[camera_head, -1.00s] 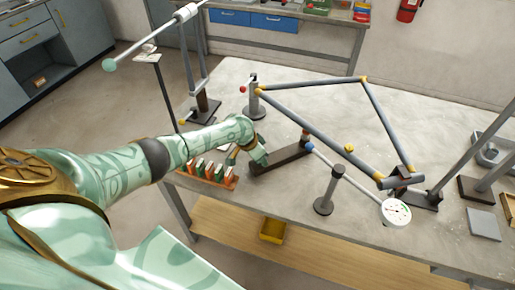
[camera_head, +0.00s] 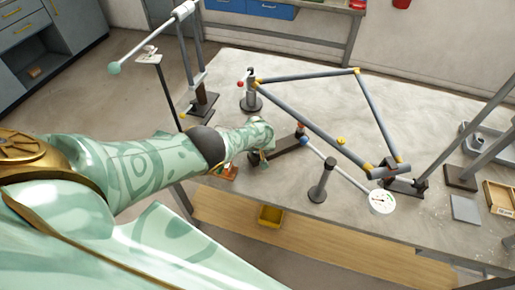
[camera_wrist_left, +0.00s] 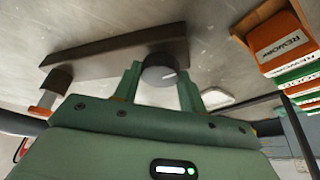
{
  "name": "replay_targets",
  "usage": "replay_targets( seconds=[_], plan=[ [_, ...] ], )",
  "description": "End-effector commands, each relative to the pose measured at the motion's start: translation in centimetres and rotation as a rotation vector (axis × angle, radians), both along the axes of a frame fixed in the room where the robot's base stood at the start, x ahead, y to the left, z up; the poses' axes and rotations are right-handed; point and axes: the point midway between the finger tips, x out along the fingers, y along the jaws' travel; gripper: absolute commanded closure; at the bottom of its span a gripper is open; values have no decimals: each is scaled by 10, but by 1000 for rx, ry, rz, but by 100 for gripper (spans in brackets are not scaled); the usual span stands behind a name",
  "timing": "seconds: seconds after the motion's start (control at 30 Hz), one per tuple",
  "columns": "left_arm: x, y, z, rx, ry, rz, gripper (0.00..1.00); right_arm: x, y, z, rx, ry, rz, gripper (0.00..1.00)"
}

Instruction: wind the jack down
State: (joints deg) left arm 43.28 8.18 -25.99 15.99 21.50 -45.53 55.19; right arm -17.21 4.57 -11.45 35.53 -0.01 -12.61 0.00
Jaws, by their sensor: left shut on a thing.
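In the left wrist view my left gripper (camera_wrist_left: 159,88) has its two green fingers on either side of a round dark knob (camera_wrist_left: 160,71) with a white mark, and is shut on it. The knob sits at the near end of a long dark block (camera_wrist_left: 110,50), which also shows on the bench in the head view (camera_head: 292,143). In the head view my left gripper (camera_head: 262,157) is low at the left end of that block, and my wrist hides the knob. I cannot tell the jack's height. My right gripper is not in view.
A grey frame (camera_head: 303,114) with yellow joints stands behind the block. A rack of labelled blocks (camera_wrist_left: 285,50) is close beside my gripper.

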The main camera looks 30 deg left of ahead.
Motion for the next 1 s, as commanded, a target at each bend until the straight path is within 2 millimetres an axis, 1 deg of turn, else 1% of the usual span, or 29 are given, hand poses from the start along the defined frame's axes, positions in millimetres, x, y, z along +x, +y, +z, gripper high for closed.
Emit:
replay_targets(
  seconds=[0.03,0.2,0.5,0.7,1.0],
  plan=[
    [3,-1,1,-1,-4,41,82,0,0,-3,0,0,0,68],
    [3,-1,-1,0,-5,186,82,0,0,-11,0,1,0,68],
    [4,-1,0,0,-5,379,82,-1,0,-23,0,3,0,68],
    [4,-1,1,1,-5,446,82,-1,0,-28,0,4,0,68],
    [4,-1,2,1,-6,476,82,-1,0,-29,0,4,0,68]
  ],
)
